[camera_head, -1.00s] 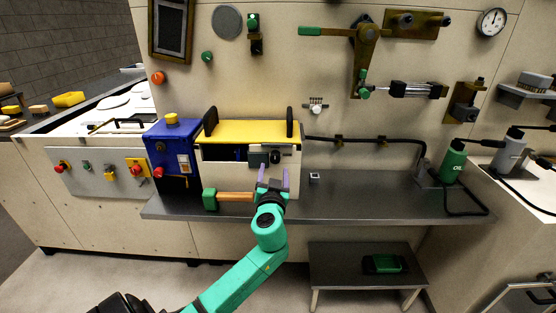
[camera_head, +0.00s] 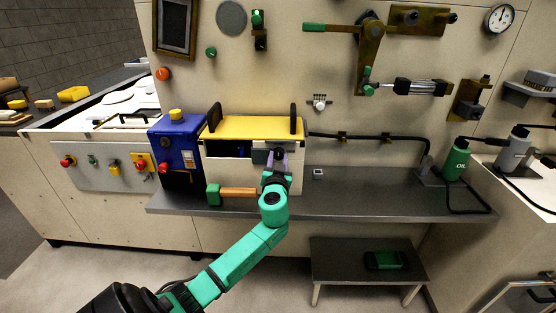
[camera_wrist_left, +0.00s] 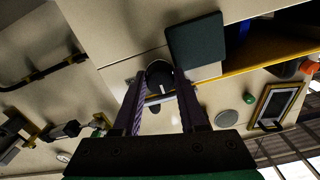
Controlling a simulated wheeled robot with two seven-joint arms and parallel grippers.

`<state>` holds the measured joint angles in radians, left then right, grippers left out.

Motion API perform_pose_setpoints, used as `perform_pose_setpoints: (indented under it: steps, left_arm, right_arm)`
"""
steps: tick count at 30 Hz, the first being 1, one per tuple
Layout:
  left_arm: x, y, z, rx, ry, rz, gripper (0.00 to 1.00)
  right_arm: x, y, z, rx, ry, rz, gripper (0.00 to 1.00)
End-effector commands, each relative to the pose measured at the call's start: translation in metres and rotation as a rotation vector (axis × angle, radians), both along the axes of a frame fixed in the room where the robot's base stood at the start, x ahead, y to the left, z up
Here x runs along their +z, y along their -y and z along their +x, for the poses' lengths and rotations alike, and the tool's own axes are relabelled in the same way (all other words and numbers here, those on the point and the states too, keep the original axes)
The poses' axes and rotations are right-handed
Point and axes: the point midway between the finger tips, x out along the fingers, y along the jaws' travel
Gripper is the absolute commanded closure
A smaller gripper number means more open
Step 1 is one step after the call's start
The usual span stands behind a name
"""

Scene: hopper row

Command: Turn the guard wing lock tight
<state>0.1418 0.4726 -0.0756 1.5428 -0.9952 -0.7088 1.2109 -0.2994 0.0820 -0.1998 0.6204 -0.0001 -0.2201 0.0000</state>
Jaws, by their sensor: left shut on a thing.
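The guard wing lock (camera_head: 278,153) is a small dark knob on the front of the cream box, beside a dark grey block (camera_head: 260,156). In the left wrist view the lock (camera_wrist_left: 160,74) is round and black with a pale mark on its face. My left gripper (camera_head: 277,162) reaches up to it from below. Its purple fingers (camera_wrist_left: 161,84) stand on either side of the lock and are shut on it. The fingers and wrist hide part of the lock in the head view. My right gripper is in neither view.
The box has a yellow lid (camera_head: 255,128) with black handles. A blue unit (camera_head: 177,150) stands left of it. A green-headed hammer (camera_head: 213,195) lies on the grey shelf (camera_head: 385,200) below. The shelf is mostly clear to the right, up to a green oil bottle (camera_head: 456,160).

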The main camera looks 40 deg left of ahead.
Motion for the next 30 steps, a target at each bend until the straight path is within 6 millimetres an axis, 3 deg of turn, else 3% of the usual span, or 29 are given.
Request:
perform_pose_setpoints:
  steps: [11,30]
  left_arm:
    - [-0.0017,-0.0002,-0.0005,-0.001,-0.096,0.124,1.0]
    - [0.0012,-0.0017,-0.0015,0.0,-0.454,0.594,1.0]
  right_arm:
    - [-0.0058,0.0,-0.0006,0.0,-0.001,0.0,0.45]
    - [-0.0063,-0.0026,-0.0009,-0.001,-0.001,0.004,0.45]
